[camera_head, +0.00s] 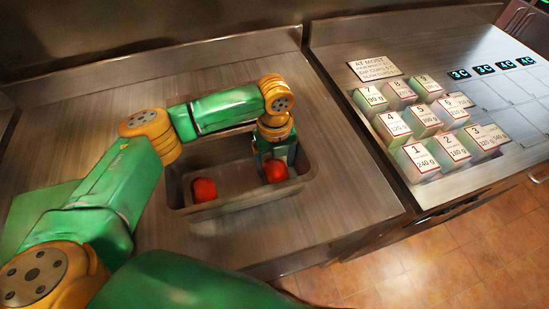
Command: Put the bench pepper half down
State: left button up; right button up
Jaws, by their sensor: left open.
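Two red pieces that look like pepper halves are in a grey rectangular bin (239,203) set in the metal bench. One red pepper half (204,190) lies at the left of the bin. The other red pepper half (276,172) is at the right end, right at my left gripper (274,165). My left gripper points down into the bin's right end and is open. I cannot tell whether its fingers touch the right pepper half, because the gripper partly covers it. My right gripper is not in view.
Numbered blocks with gram labels (418,160) stand in rows on the right counter. A sign (374,67) stands behind them, and dark "C" tags (483,69) lie along a marked grid. Bare bench (345,200) lies right of the bin.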

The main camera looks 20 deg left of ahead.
aim_at(275, 164)
pick_arm(q)
notch_tip(275, 164, up, 12)
jog(key=b, duration=0.2)
jog(key=shift+r, duration=0.1)
